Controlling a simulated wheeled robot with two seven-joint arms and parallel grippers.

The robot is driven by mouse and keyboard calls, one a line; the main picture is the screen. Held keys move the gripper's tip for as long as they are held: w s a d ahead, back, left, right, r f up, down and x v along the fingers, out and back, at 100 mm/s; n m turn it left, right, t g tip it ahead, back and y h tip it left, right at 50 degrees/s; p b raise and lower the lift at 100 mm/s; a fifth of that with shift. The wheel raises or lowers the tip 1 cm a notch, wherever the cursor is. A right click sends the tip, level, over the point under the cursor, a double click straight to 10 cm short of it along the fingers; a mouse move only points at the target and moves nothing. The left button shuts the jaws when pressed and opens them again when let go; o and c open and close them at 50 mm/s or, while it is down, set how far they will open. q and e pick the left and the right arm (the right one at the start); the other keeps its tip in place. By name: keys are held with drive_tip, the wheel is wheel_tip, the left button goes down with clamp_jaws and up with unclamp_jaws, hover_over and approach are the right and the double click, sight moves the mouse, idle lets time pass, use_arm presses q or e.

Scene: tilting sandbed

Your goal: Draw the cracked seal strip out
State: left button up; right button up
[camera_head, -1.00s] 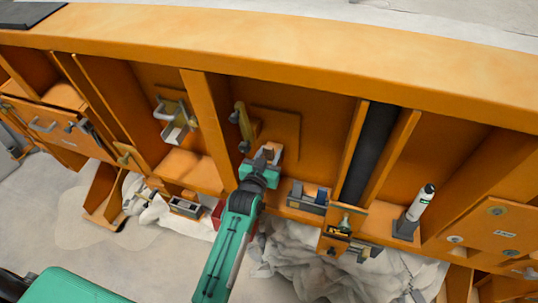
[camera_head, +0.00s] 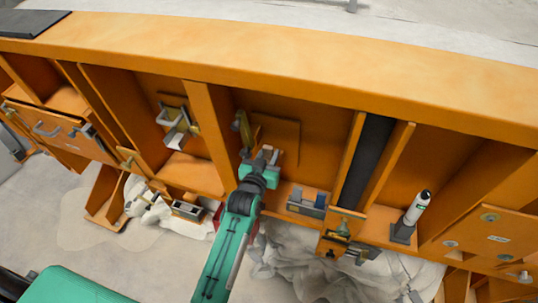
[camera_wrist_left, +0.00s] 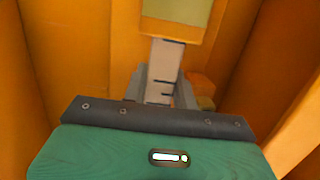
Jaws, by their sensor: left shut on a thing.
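My left gripper (camera_head: 267,155) reaches into an orange bay of the steel beam, left of the beam's middle. In the left wrist view its two grey fingers (camera_wrist_left: 163,92) are closed on a narrow pale strip with dark crack-like lines (camera_wrist_left: 165,62), which looks like the cracked seal strip. The strip's upper end meets a yellow-green piece (camera_wrist_left: 176,14); whether it runs behind that piece is hidden. The gripper's body hides the strip's lower end. In the head view the strip is too small to make out clearly. My right gripper is not in view.
Orange ribs (camera_head: 207,125) wall the bay on both sides. A black vertical band (camera_head: 368,160) fills a slot to the right. A white tube (camera_head: 418,207) stands in a holder on the ledge. A blue-grey bracket (camera_head: 307,202) sits close right of my arm. Crumpled sheeting (camera_head: 300,260) lies below.

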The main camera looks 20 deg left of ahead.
sight(267, 150)
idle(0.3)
use_arm(q)
drive_tip(key=shift+s+r+p, duration=0.2)
drive_tip(key=shift+r+p, duration=1.1)
drive_tip(key=shift+r, duration=0.2)
drive_tip(key=shift+r, duration=0.1)
drive_tip(key=shift+s+r+p, duration=0.15)
drive_tip(key=shift+r+p, duration=0.5)
drive_tip(key=shift+r, duration=0.05)
drive_tip(key=shift+s+r+p, duration=0.15)
drive_tip(key=shift+r+p, duration=0.45)
drive_tip(key=shift+r, duration=0.1)
drive_tip(key=s, duration=0.8)
drive_tip(key=shift+a, duration=0.15)
